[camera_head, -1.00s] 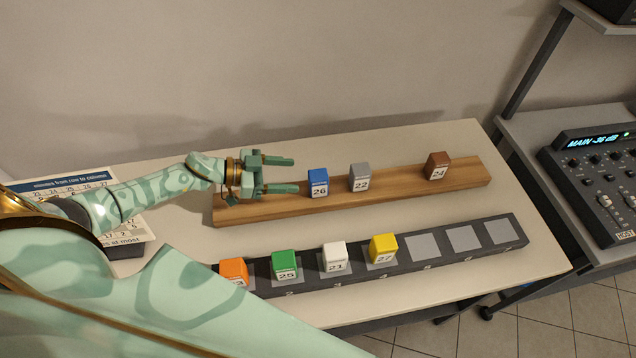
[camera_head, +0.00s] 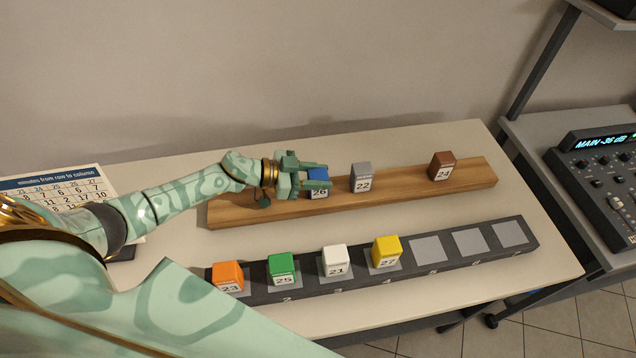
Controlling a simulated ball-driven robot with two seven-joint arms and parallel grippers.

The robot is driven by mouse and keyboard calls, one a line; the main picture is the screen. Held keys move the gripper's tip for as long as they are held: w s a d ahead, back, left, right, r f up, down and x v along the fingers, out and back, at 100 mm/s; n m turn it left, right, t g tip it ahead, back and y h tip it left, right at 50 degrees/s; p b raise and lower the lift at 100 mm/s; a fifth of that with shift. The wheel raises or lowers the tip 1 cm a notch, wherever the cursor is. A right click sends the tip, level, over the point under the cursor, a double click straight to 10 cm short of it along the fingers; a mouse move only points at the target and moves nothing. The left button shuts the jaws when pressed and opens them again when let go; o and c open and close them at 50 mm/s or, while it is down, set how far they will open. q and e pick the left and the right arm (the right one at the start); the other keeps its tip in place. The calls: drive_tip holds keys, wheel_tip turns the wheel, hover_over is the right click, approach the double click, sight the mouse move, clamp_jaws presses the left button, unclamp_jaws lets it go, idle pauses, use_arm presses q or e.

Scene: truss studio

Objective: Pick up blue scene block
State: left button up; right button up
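The blue block (camera_head: 318,176), numbered 26, stands on the wooden plank (camera_head: 408,187) at the back of the table. My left gripper (camera_head: 313,181) comes in from the left and its fingers reach around the blue block, one behind and one in front. The near finger hides part of the block's face. The fingers look spread across the block; whether they press on it cannot be told. My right gripper is not in view.
A grey block (camera_head: 361,178) stands close to the right on the plank, and a brown block (camera_head: 441,166) farther right. A dark strip (camera_head: 458,263) in front holds orange, green, white and yellow blocks, with empty grey squares at right. A printed chart (camera_head: 62,188) lies left.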

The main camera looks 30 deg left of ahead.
use_arm(q)
drive_tip(key=c, duration=0.4)
drive_tip(key=shift+o, duration=0.2)
